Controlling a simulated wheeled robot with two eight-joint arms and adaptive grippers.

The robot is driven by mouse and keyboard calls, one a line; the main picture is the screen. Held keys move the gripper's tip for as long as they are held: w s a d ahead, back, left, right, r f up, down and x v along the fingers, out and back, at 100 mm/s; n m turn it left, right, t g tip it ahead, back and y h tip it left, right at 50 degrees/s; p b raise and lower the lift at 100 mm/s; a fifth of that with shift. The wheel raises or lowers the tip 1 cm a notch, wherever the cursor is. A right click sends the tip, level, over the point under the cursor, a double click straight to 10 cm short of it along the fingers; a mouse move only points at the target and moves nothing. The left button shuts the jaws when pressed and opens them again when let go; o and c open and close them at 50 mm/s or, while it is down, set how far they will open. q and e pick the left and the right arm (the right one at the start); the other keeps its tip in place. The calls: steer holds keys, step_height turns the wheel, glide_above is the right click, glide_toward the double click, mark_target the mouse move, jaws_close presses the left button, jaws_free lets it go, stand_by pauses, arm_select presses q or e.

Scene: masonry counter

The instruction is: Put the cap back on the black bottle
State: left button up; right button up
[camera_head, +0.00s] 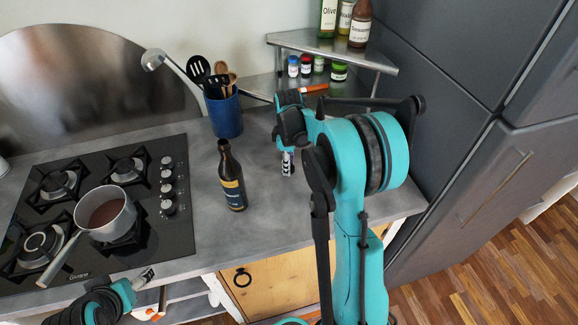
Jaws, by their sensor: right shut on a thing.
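The black bottle (231,178) stands upright on the grey counter, right of the stove, with a dark label and a narrow neck. No cap can be made out on its mouth. My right gripper (288,168) is right of the bottle, apart from it, pointing down over the counter. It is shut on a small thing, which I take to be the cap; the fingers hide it. My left gripper (148,275) is at the bottom left by the counter's front edge, away from the bottle; its jaw opening is unclear.
A blue utensil holder (225,115) stands behind the bottle. A pot (104,214) sits on the black stove (150,235) at left. A metal corner shelf (335,50) with bottles and jars is at the back right. The counter (205,245) around the bottle is clear.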

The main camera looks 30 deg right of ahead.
steer(key=shift+r+p, duration=0.3)
steer(key=shift+r, duration=0.35)
step_height(320, 180, up, 3)
steer(key=shift+f+p, duration=0.1)
steer(key=shift+p, duration=0.5)
arm_select(q)
step_height(320, 180, up, 5)
steer(key=p, duration=0.3)
arm_select(e)
steer(key=s+d+r, duration=0.1)
steer(key=s+r, duration=0.5)
steer(key=s, duration=0.5)
steer(key=shift+s+d+r, duration=0.3)
steer(key=shift+d+r, duration=0.1)
arm_select(q)
steer(key=shift+o, duration=0.6)
